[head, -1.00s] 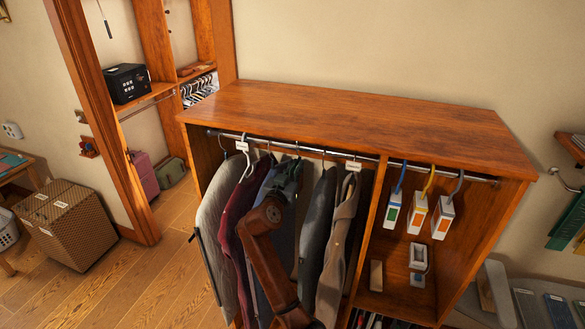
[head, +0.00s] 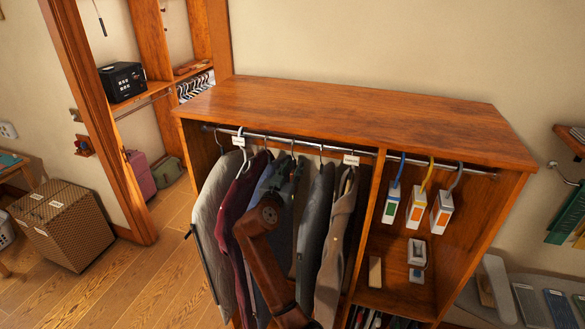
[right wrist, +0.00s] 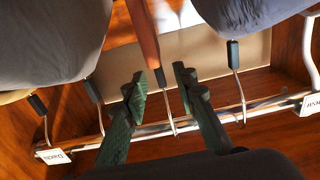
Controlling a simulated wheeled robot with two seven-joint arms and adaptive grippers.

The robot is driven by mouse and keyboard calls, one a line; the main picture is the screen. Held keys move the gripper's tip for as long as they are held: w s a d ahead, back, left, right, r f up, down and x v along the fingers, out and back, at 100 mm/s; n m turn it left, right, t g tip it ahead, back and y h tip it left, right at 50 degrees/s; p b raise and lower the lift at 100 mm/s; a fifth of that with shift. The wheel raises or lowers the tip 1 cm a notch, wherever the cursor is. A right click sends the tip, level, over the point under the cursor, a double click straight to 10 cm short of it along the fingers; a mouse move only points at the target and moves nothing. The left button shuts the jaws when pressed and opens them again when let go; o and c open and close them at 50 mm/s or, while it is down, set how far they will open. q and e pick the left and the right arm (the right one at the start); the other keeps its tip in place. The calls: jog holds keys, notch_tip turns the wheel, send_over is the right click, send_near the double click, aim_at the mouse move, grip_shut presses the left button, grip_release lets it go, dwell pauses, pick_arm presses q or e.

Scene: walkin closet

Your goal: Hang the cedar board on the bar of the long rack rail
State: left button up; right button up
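A narrow reddish-brown board (right wrist: 143,35), which looks like the cedar board, shows in the right wrist view with a thin metal hook (right wrist: 168,110) at its end. The hook reaches the bar (right wrist: 255,109) and appears to hang on it. My right gripper (right wrist: 161,85) is open, its green fingers on either side of the board's hook end with a gap between them. In the head view my right gripper (head: 284,178) is among the garments below the long rack rail (head: 308,147), and the board is hidden there. My left gripper is not in view.
Garments hang close on both sides, a maroon one (head: 236,205) to the left and a dark grey one (head: 316,225) to the right. A divider (head: 368,215) separates them from boxes (head: 417,207) on coloured hooks. The wooden top (head: 340,110) lies above the rail.

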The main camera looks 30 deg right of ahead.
jog(key=v, duration=1.2)
